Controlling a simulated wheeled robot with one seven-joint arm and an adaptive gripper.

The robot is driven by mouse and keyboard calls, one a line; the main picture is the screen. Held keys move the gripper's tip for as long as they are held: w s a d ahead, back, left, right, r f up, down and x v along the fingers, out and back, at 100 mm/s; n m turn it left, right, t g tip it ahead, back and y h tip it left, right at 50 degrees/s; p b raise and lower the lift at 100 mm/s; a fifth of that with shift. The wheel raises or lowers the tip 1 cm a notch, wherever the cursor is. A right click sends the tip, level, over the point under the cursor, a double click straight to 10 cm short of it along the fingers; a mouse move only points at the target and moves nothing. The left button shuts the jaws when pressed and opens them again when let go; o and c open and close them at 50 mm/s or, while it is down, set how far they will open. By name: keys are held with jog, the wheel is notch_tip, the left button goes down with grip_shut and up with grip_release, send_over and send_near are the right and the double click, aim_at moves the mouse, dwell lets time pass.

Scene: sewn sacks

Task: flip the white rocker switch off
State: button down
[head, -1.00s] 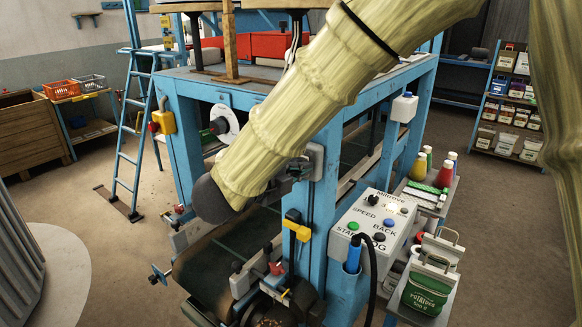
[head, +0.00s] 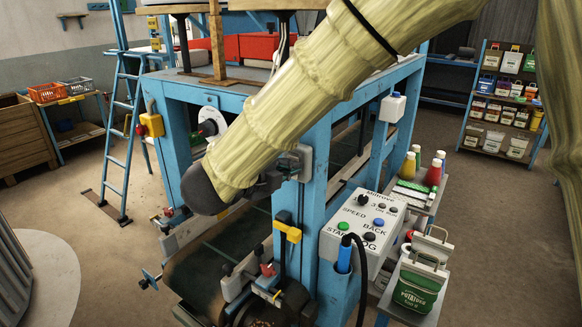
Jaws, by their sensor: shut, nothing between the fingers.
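A light grey-white box (head: 304,158), which may carry the white rocker switch, is fixed to the blue post of the machine in the middle of the head view. Its front is partly covered, so I cannot make out the rocker or its position. My gripper (head: 278,178) is a small dark shape showing below my sleeved arm, close to the left side of this box. It is shut and empty. Most of it is hidden behind the sleeve, and I cannot tell whether it touches the box.
A control panel (head: 366,222) with coloured buttons stands right of the post. A yellow-and-black switch (head: 287,231) hangs below the box. Another white box (head: 392,107) is on a farther post. Bottles and a green-labelled sack (head: 415,293) stand at right. Floor is open at far right.

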jog(key=r+b+v, duration=0.1)
jog(key=b+v, duration=0.3)
jog(key=v, duration=0.9)
jog(key=shift+s+d, duration=0.15)
jog(key=shift+d, duration=0.1)
jog(key=shift+r, duration=0.1)
